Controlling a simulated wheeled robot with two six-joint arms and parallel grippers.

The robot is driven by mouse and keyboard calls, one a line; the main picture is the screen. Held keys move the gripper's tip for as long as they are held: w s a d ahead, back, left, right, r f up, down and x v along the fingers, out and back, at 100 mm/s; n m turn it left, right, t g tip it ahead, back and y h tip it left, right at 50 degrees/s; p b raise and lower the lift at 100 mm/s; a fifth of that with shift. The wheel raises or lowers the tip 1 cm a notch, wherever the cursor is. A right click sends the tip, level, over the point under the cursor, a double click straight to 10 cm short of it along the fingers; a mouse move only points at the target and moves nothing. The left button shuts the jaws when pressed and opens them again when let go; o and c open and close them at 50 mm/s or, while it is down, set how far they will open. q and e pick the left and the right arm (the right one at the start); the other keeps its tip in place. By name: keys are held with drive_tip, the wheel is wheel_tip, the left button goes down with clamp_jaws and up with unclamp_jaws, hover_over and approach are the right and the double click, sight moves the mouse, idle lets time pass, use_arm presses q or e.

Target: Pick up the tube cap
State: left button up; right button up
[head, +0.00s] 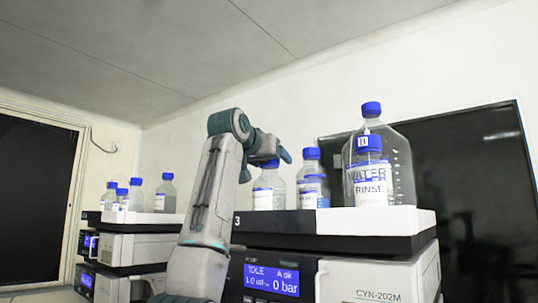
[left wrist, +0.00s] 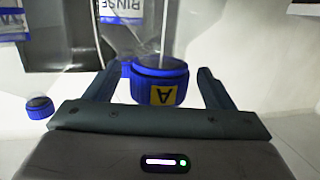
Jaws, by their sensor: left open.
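A thin pale tube (left wrist: 164,35) rises from behind the cap. In the head view my left gripper (head: 284,156) is at the top of a clear bottle (head: 269,190), and my wrist partly hides the cap. My right gripper is out of view.
A large clear WATER bottle (head: 401,165) and a RINSE bottle (head: 369,188) stand to the right on the white tray (head: 412,219). Another blue-capped bottle (head: 312,170) is close beside. Instrument stacks stand below and at left (head: 135,250). Another blue cap (left wrist: 40,107) shows at lower left.

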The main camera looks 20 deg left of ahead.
use_arm(q)
drive_tip(key=shift+c, duration=1.2)
drive_tip(key=shift+d, duration=0.1)
drive_tip(key=c, duration=0.8)
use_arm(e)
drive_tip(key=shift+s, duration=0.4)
use_arm(q)
drive_tip(key=shift+r, duration=0.15)
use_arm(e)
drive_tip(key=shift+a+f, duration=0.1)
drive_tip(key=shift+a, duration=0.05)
